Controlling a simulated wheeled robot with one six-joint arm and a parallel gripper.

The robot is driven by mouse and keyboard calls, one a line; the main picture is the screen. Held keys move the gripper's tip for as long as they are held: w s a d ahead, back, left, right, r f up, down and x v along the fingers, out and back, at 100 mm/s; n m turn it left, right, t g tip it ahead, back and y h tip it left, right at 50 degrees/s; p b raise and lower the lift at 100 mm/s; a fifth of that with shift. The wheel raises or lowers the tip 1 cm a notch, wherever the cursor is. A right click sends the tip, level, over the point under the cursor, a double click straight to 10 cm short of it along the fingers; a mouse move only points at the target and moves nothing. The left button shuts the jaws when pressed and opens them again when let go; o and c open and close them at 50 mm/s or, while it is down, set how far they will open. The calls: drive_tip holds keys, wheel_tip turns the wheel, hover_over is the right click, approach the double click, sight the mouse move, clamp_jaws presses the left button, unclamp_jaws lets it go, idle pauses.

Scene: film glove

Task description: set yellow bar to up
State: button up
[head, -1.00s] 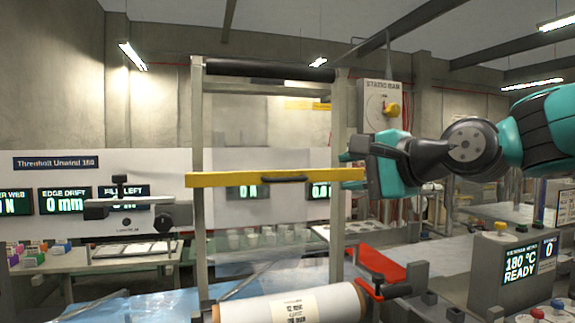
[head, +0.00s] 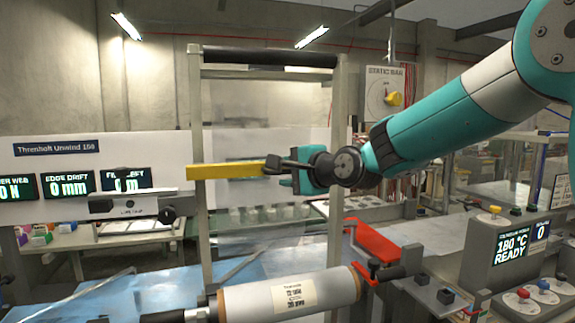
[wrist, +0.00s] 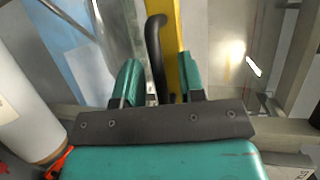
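The yellow bar (head: 225,172) lies level across the upright metal frame, roughly midway between the dark top roller and the film roll. My gripper (head: 283,176) is in front of the bar and hides its middle and right part. In the wrist view, the bar (wrist: 175,30) runs away from me with a curved black handle (wrist: 155,45) on it. My gripper (wrist: 158,82) is open, with the handle between its two teal fingers. Gaps show beside the handle; the left finger stands clear of it.
The metal frame (head: 337,110) carries a dark top roller (head: 265,56). A white film roll (head: 325,289) lies low in front, with a red crank arm (head: 372,240) at its right. A control box (head: 497,250) stands at the right.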

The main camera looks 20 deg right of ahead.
drive_tip(key=shift+w, duration=0.2)
clamp_jaws()
wheel_tip(320, 180, up, 11)
drive_tip(key=p, duration=0.4)
drive_tip(key=shift+f+p, duration=0.15)
drive_tip(key=shift+p, duration=0.2)
drive_tip(key=shift+c, duration=0.4)
unclamp_jaws()
drive_tip(key=shift+o, duration=0.4)
drive_tip(key=shift+f, duration=0.1)
